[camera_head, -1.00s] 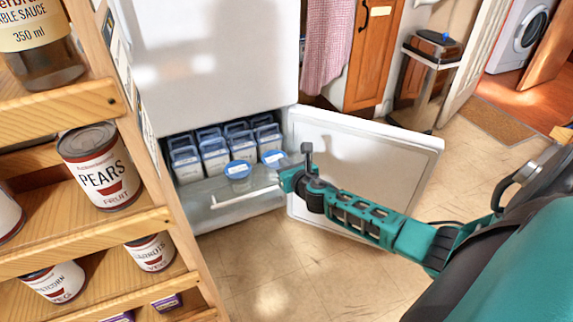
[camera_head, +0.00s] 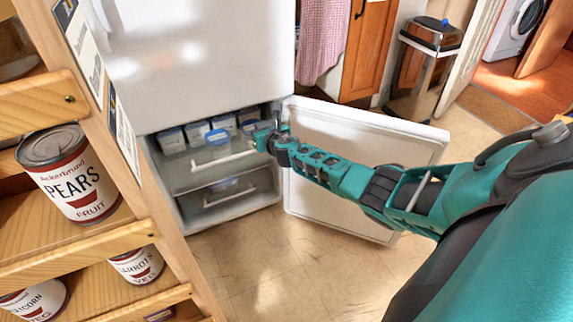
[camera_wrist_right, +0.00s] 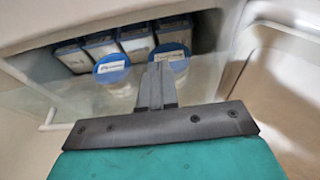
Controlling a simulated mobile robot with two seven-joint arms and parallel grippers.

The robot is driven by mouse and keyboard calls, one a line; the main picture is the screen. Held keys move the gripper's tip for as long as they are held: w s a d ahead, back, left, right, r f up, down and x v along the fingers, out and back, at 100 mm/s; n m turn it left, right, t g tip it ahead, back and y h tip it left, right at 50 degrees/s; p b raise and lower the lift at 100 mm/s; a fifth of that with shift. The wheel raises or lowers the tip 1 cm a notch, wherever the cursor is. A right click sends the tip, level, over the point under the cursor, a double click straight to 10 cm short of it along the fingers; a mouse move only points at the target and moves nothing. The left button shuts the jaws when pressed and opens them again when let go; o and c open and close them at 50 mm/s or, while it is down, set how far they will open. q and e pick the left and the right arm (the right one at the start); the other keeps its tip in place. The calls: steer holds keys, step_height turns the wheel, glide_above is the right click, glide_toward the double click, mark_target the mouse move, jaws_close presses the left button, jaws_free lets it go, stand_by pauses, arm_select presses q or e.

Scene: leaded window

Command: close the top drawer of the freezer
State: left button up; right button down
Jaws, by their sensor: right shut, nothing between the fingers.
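The freezer's top drawer (camera_head: 185,180) has a clear front with a white bar handle, and it now sits far back in the freezer compartment, roughly above the lower drawer's front. I cannot tell if it is fully shut. Lidded tubs with blue tops (camera_head: 217,138) show inside it. In the right wrist view its clear front (camera_wrist_right: 90,100) and the tubs (camera_wrist_right: 112,68) show too. My right gripper (camera_head: 270,138) is shut and empty at the drawer front's right end, near the handle; its fingers (camera_wrist_right: 157,85) appear against the front. Contact is hard to tell. My left gripper is out of view.
The lower drawer (camera_head: 230,190) is in, below the top one. The open freezer door (camera_head: 355,165) stands right of the compartment, behind my right arm. A wooden shelf (camera_head: 95,245) with cans is close on the left. The floor (camera_head: 290,270) in front is clear.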

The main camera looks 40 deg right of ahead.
steer(key=shift+w+d, duration=0.2)
steer(key=shift+w, duration=0.55)
steer(key=shift+s, duration=0.15)
